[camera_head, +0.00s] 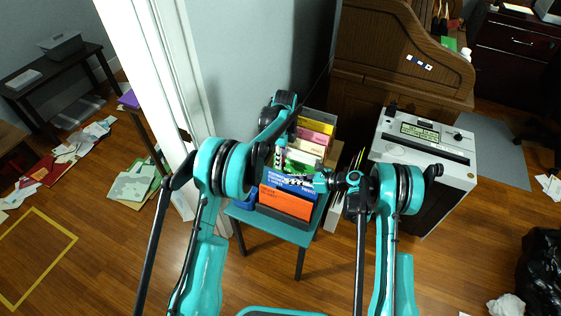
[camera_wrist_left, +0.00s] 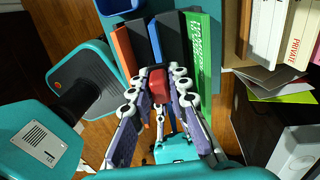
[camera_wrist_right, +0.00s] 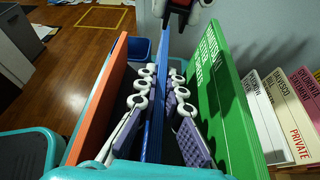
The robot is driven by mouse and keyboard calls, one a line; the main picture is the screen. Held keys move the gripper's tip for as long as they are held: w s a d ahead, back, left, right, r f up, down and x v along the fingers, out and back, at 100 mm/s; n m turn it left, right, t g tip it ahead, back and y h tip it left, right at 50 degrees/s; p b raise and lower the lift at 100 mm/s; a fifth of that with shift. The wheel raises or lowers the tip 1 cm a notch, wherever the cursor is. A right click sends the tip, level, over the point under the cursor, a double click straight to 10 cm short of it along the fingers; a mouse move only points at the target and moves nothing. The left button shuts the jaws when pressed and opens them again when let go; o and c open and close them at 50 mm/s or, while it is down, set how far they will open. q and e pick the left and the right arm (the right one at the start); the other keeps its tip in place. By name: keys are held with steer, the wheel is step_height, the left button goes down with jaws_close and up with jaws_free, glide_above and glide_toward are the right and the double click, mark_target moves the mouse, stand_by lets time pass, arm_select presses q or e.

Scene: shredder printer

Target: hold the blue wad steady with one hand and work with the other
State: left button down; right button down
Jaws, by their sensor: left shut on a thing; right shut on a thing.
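The blue wad (camera_head: 274,178) stands upright in a dark rack between an orange wad (camera_head: 285,203) and a green wad (camera_wrist_right: 225,95). My right gripper (camera_head: 306,183) is shut on the blue wad; in the right wrist view its fingers (camera_wrist_right: 155,80) sit on both sides of the blue edge (camera_wrist_right: 157,60). My left gripper (camera_head: 280,157) is above the rack, shut on a small red thing (camera_wrist_left: 158,86) at its fingertips. The red thing also shows, with dark parts, at the top of the right wrist view (camera_wrist_right: 184,6), apart from my right fingers. What it is, I cannot tell.
The rack stands on a small teal table (camera_head: 254,223). Several cream, pink and yellow wads (camera_head: 314,138) stand behind. A white machine (camera_head: 424,150) is at the right, a wall and white door frame at the left. A blue bin (camera_wrist_right: 139,50) is beyond the rack.

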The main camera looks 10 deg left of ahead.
stand_by(0.3)
steer(key=c, duration=1.6)
jaws_free()
